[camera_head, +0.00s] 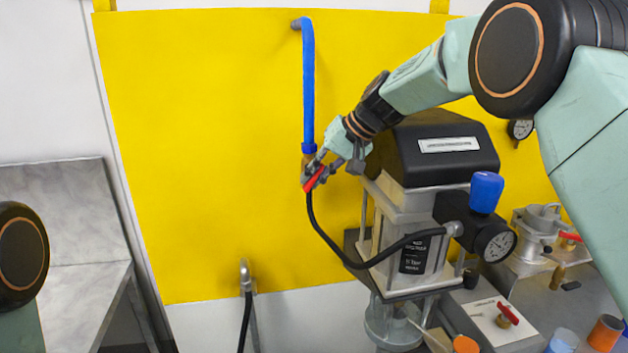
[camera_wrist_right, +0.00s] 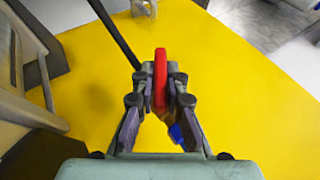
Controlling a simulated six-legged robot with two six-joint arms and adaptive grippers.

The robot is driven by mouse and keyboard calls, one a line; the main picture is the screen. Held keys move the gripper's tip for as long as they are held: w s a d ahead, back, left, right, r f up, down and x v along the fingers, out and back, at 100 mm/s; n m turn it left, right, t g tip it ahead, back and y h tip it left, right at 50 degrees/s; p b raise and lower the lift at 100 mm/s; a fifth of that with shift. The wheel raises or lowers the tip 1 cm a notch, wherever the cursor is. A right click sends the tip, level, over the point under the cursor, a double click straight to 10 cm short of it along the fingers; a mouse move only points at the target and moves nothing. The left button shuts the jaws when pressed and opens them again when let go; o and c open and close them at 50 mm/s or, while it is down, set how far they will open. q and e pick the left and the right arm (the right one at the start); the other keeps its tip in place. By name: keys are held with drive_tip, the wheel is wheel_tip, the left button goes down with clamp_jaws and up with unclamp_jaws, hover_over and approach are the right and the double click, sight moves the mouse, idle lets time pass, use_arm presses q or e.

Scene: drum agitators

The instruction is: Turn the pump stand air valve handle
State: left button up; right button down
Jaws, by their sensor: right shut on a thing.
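The red valve handle (camera_head: 314,179) is at the lower end of the blue air hose (camera_head: 308,85), in front of the yellow panel. My right gripper (camera_head: 318,172) is at the handle, its fingers shut on it. In the right wrist view the red handle (camera_wrist_right: 160,78) stands between the two fingertips of my right gripper (camera_wrist_right: 160,95). A bit of brass and blue shows below it there. The brass valve body (camera_head: 307,160) is partly hidden by the fingers. Of my left arm only a joint shows at the left edge; its gripper is out of view.
The pump stand (camera_head: 420,200) with black top, blue knob (camera_head: 486,192) and gauge (camera_head: 495,243) is right of the valve. A black hose (camera_head: 335,250) runs from valve to pump. A grey bench (camera_head: 75,290) is at left. Another red handle (camera_head: 508,313) lies lower right.

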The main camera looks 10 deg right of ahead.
idle(0.5)
drive_tip(key=c, duration=1.4)
unclamp_jaws()
drive_tip(key=shift+s+r, duration=0.1)
drive_tip(key=shift+s, duration=0.1)
drive_tip(key=shift+w, duration=0.1)
drive_tip(key=shift+d+r, duration=0.1)
drive_tip(key=shift+d, duration=0.05)
drive_tip(key=v, duration=1.1)
drive_tip(key=shift+d+r, duration=0.1)
drive_tip(key=shift+d, duration=0.25)
drive_tip(key=shift+s, duration=0.25)
